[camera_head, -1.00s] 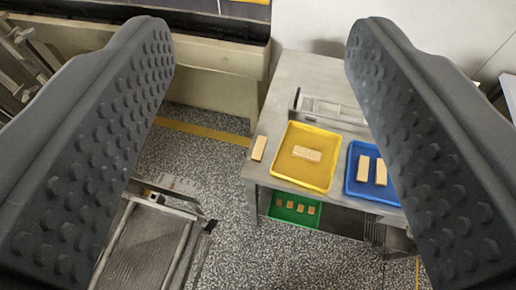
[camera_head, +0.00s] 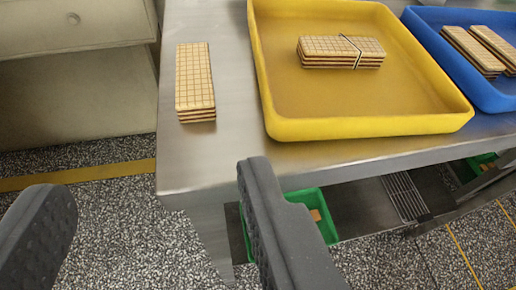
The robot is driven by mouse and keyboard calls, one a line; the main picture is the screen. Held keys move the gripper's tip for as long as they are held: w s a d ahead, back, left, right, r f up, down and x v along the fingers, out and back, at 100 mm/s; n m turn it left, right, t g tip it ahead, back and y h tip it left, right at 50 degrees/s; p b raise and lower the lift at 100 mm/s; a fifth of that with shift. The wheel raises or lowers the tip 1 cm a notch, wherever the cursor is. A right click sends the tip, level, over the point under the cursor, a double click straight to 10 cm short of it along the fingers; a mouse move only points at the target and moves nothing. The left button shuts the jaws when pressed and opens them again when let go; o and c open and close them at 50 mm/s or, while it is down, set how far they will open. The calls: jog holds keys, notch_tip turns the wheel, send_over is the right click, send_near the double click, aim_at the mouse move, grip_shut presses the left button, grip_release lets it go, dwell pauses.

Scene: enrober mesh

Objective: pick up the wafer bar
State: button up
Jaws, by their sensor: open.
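A wafer bar (camera_head: 195,82) with a grid-marked top and layered edge lies alone on the steel table (camera_head: 205,165), near its left edge. Another wafer bar (camera_head: 335,50) lies in the yellow tray (camera_head: 370,127), with a dark crack or split across it. Wafer bars (camera_head: 474,50) also lie side by side in the blue tray (camera_head: 440,14) at the right. My gripper (camera_head: 155,195) is open and empty. Its two fingers show at the bottom, in front of and below the table edge, apart from every bar.
A green tray (camera_head: 328,225) with a small piece sits on a lower level under the table, partly hidden by my right finger. A pale cabinet (camera_head: 75,70) stands left of the table. Speckled floor (camera_head: 110,225) with a yellow line lies between.

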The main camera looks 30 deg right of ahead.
jog(key=f, duration=0.1)
jog(key=b, duration=0.1)
send_near(194, 90)
jog(key=x, duration=0.4)
jog(key=shift+a+f, duration=0.15)
jog(key=shift+f, duration=0.3)
jog(key=shift+h, duration=0.3)
jog(key=shift+r+b+x, duration=0.2)
jog(key=shift+b+x, duration=0.1)
jog(key=shift+x, duration=1)
jog(key=shift+r+b+x, duration=0.15)
jog(key=shift+b+x, duration=0.1)
jog(key=shift+x, duration=1.1)
jog(key=shift+w, duration=0.15)
jog(key=shift+c, duration=0.3)
jog(key=c, duration=0.8)
